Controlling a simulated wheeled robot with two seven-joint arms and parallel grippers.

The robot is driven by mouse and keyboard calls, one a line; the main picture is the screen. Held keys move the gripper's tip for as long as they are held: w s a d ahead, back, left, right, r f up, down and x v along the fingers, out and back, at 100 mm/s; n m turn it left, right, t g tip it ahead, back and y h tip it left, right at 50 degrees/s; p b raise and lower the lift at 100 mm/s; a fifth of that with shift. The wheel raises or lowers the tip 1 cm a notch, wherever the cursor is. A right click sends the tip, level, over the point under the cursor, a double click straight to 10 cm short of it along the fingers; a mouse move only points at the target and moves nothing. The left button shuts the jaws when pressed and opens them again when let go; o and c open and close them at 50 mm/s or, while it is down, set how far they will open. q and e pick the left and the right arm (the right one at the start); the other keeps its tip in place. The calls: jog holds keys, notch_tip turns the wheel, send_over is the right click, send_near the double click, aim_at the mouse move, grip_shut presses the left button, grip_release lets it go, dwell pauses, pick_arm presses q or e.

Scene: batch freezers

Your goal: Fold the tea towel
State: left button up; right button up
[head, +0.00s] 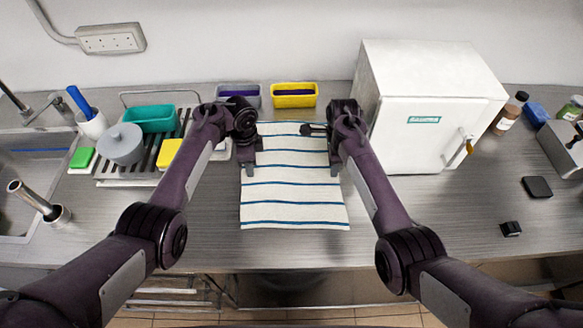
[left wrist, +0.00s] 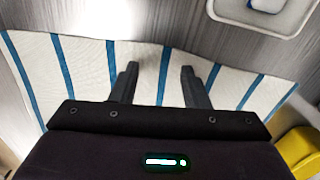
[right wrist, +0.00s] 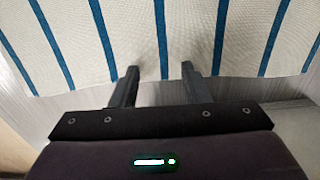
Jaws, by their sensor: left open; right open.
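The tea towel (head: 292,190) is white with blue stripes and lies spread flat on the grey counter, in the middle of the head view. My left gripper (head: 249,172) is open over the towel's left edge. In the left wrist view the towel (left wrist: 90,70) passes below the open left fingers (left wrist: 158,75). My right gripper (head: 335,170) is open at the towel's right edge. In the right wrist view the towel (right wrist: 130,35) lies ahead of the right fingertips (right wrist: 159,70), which are empty. Contact between fingers and cloth cannot be told.
A white mini freezer (head: 420,120) stands right of the towel. Yellow (head: 294,95) and grey (head: 238,90) tubs sit behind the towel. Counter in front is clear.

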jog(key=shift+s+r, duration=0.1)
pick_arm(q)
jog(key=shift+f, duration=0.2)
pick_arm(e)
jog(key=shift+f, duration=0.25)
pick_arm(q)
grip_shut()
pick_arm(e)
grip_shut()
jog(key=shift+r, duration=0.1)
